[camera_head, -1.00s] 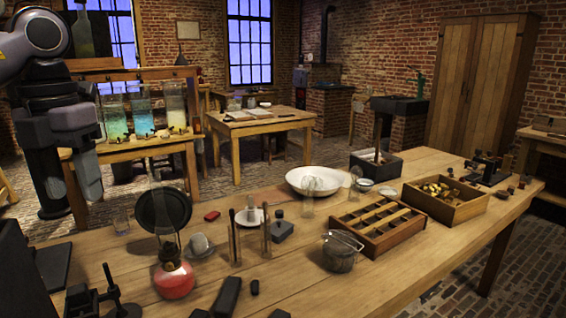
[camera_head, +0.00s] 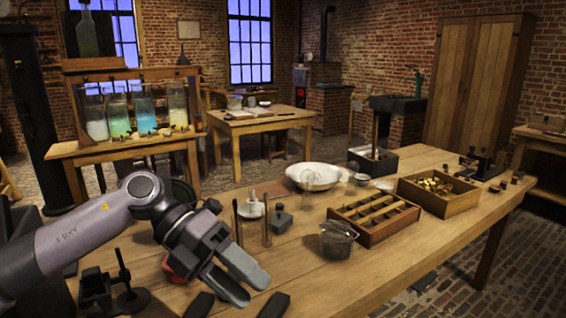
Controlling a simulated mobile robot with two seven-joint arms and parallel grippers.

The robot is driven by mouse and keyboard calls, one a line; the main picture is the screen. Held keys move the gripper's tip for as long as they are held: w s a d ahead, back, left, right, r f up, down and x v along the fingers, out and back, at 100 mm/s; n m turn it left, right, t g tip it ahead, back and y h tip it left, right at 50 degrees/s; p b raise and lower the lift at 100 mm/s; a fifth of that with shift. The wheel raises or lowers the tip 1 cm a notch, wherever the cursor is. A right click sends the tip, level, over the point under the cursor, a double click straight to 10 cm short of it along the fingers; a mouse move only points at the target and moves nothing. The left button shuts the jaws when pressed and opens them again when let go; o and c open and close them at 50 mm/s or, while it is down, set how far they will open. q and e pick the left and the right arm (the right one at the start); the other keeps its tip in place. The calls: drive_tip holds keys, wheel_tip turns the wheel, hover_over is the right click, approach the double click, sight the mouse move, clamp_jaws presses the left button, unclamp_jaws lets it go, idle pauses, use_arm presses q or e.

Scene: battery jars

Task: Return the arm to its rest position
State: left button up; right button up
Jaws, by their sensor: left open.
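My left arm comes in from the left edge, low over the near left of the wooden table. Its gripper (camera_head: 247,284) points down and to the right, with the two fingers apart and nothing seen between them. The fingers are above the near table top; their exact height I cannot tell. The arm hides most of a red lamp or flask (camera_head: 174,271) and part of a dark round pan (camera_head: 183,195). Several glass battery jars (camera_head: 144,112) with pale, green, blue and yellowish contents stand on the wooden rack (camera_head: 130,148) behind. My right gripper is out of view.
A black stand (camera_head: 127,297) and dark blocks (camera_head: 274,305) lie close to the gripper. A glass pot (camera_head: 337,240), a compartment tray (camera_head: 372,236), a white bowl (camera_head: 313,176) and a box of brass pieces (camera_head: 440,203) stand farther right.

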use_arm(q)
drive_tip(key=s+d+n+t+h, duration=0.2)
drive_tip(key=d+n+t+h, duration=0.2)
drive_tip(key=d+n+h, duration=0.55)
drive_tip(key=w+a+f+n+t+y, duration=0.1)
drive_tip(key=a+f+n+t+y, duration=0.4)
drive_tip(key=a+f+n+t, duration=0.45)
drive_tip(key=w+a+f+n+t+y, duration=0.1)
drive_tip(key=a+f+n+t+y, duration=0.35)
drive_tip(key=f+n+t, duration=0.55)
drive_tip(key=s+a+f+n+g+y, duration=0.4)
drive_tip(key=s+a+f, duration=0.1)
drive_tip(key=s+f, duration=0.2)
drive_tip(key=s+a+f+n+g+y, duration=0.4)
drive_tip(key=s+a+f+n+g, duration=0.1)
drive_tip(key=s+f, duration=0.3)
drive_tip(key=shift+f+n, duration=0.3)
